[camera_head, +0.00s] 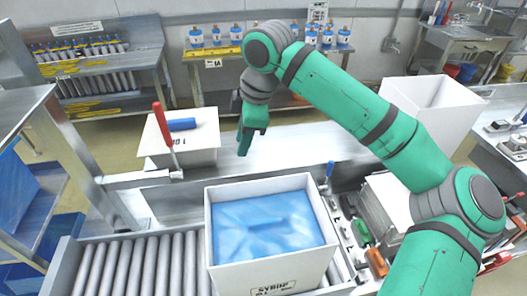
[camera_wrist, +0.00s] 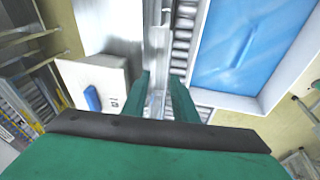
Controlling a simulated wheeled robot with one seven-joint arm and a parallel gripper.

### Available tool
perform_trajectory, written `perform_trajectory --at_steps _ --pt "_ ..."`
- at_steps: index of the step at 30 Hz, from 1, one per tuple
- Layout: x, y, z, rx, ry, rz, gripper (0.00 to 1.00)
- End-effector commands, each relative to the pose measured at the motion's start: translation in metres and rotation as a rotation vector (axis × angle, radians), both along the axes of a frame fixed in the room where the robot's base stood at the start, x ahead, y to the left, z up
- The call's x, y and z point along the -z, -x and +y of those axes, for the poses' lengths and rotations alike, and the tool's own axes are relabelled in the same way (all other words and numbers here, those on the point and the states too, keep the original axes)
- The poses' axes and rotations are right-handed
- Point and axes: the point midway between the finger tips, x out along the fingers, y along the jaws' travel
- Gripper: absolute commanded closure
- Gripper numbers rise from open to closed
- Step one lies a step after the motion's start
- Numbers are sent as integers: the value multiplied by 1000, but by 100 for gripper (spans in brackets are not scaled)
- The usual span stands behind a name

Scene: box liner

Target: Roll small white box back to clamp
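A white box (camera_head: 265,271) with "SYRUP" on its front stands upright on the roller conveyor, with a smooth blue liner (camera_head: 265,222) inside. In the wrist view its rim (camera_wrist: 290,85) and blue liner (camera_wrist: 235,45) are at the right. A red-handled lever clamp (camera_head: 165,135) stands behind and left of this box, on a metal bar. A smaller white box (camera_head: 182,145) with a blue item on top sits farther back; it also shows in the wrist view (camera_wrist: 108,72). My gripper (camera_head: 244,150) points down, open and empty, above the counter behind the lined box, touching neither box. The wrist view shows a gap between its fingers (camera_wrist: 160,90).
Conveyor rollers (camera_head: 140,265) are bare left of the lined box. A blue-handled lever (camera_head: 329,172) stands by its back right corner. A large white bin (camera_head: 430,107) is at the back right. Several small tools, one green (camera_head: 361,229), lie right of the conveyor.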

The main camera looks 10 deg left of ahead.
Motion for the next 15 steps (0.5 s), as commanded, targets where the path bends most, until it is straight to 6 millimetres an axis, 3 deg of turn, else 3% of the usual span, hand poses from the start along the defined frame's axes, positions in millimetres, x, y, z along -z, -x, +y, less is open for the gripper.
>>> perform_trajectory --at_steps 6,15 --pt "3 31 -31 -57 223 106 74" --pt "3 37 -37 -67 261 128 74"
